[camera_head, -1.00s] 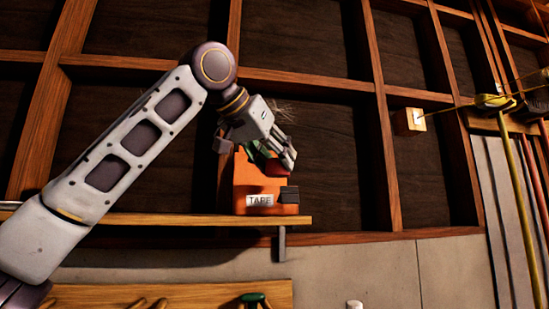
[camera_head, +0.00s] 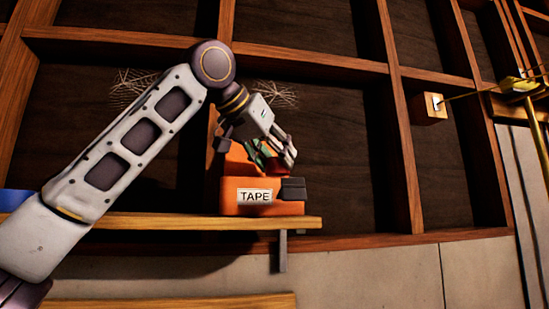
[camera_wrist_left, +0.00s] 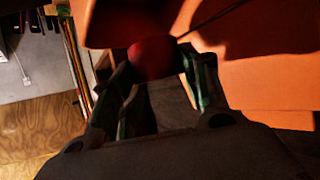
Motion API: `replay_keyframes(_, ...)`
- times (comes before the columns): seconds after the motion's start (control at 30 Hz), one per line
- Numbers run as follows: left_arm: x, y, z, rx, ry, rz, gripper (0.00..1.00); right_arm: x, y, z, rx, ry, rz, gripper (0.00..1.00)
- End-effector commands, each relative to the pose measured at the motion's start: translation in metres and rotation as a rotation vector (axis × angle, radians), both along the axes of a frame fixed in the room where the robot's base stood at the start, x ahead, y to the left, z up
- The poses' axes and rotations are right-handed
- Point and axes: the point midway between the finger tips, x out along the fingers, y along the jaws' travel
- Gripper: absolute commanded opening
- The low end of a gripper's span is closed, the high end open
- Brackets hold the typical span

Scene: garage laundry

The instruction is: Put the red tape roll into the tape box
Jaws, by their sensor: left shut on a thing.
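The orange tape box (camera_head: 230,197), with a white TAPE label, stands on a wooden shelf; its back part rises behind its low front. My left gripper (camera_head: 281,158) reaches in from the left, with its fingers angled down just above the box front. The left wrist view shows the red tape roll (camera_wrist_left: 152,57) between the fingertips, so the gripper is shut on it. I cannot tell whether the roll touches the box. My right gripper is not in view.
The wooden shelf (camera_head: 180,220) ends just right of the box. A dark grey block (camera_head: 292,190) is at the box's front right corner. A blue thing (camera_head: 14,199) is at the far left. Wall framing stands behind; a wooden block (camera_head: 430,108) with a cord is on the right.

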Motion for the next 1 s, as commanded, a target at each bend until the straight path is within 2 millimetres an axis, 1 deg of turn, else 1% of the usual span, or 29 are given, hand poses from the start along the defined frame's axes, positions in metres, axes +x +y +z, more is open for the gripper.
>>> replay_keyframes(0.27,0.000,0.000,0.000,0.000,0.000,0.000,0.24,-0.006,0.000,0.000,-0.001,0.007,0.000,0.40)
replay_keyframes(0.53,-0.001,0.000,0.000,0.000,0.001,-0.009,0.24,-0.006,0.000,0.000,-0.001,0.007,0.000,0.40)
replay_keyframes(1.0,-0.001,0.000,-0.028,0.001,0.002,-0.007,0.24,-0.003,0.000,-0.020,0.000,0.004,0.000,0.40)
